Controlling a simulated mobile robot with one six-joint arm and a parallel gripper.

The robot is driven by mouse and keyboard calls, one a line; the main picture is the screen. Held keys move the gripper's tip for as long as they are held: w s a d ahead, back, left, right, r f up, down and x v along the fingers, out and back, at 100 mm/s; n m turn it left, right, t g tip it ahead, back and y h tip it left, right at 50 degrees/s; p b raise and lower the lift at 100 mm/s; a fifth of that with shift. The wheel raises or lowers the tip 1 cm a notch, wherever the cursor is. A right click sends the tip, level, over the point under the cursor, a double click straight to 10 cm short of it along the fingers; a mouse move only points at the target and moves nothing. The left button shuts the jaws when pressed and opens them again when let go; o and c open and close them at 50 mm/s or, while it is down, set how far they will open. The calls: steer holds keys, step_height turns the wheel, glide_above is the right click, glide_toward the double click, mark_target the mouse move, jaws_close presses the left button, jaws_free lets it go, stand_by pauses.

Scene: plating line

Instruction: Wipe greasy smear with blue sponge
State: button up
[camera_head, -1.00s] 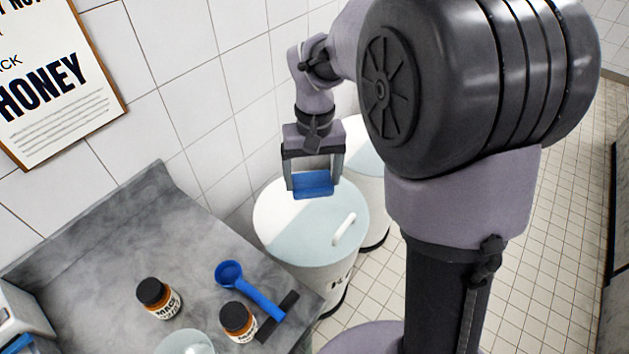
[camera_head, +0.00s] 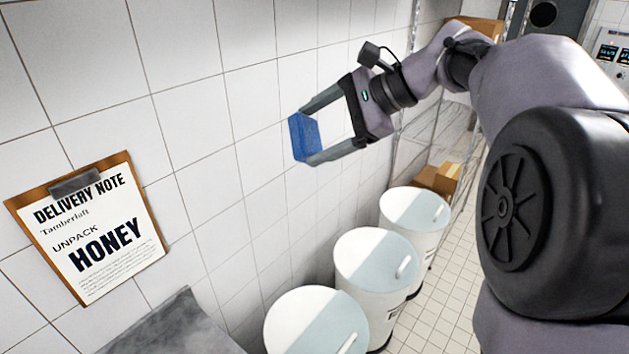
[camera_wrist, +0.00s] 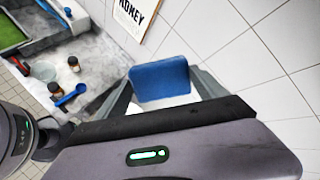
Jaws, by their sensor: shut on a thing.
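My gripper (camera_head: 306,136) is shut on the blue sponge (camera_head: 303,137) and holds it in the air in front of the white tiled wall, above the level of the bins. In the wrist view the sponge (camera_wrist: 160,80) sits between the two fingers of my gripper (camera_wrist: 160,88). No greasy smear can be made out in these frames.
White lidded bins (camera_head: 316,322) stand along the wall. A clipboard note (camera_head: 88,228) hangs on the tiles. The grey counter (camera_head: 172,330) shows at the bottom; in the wrist view it carries brown jars (camera_wrist: 73,64), a blue scoop (camera_wrist: 70,95) and a glass bowl (camera_wrist: 43,71).

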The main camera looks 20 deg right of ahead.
steer(key=r+m+t+p, duration=0.1)
steer(key=r+t+p, duration=0.1)
steer(key=r, duration=0.6)
steer(key=s+d+r+m+t+p, duration=0.1)
steer(key=r+p, duration=0.3)
steer(key=r, duration=0.5)
steer(key=r+m+t+p, duration=0.1)
steer(key=r+t+p, duration=0.1)
steer(key=r, duration=0.6)
steer(key=shift+s+d+r+t+y+p, duration=0.2)
steer(key=shift+d+r+t+y+p, duration=0.1)
steer(key=shift+t+p, duration=0.15)
steer(key=s+r+m+t+y+p, duration=0.1)
steer(key=s+r+p, duration=0.15)
steer(key=r, duration=0.65)
steer(key=s+r+t+p, duration=0.2)
steer(key=r+p, duration=0.2)
steer(key=r, duration=0.6)
steer(key=shift+p+x, duration=0.7)
steer(key=shift+x, duration=2.15)
steer(key=shift+x, duration=1)
steer(key=shift+d+f, duration=0.1)
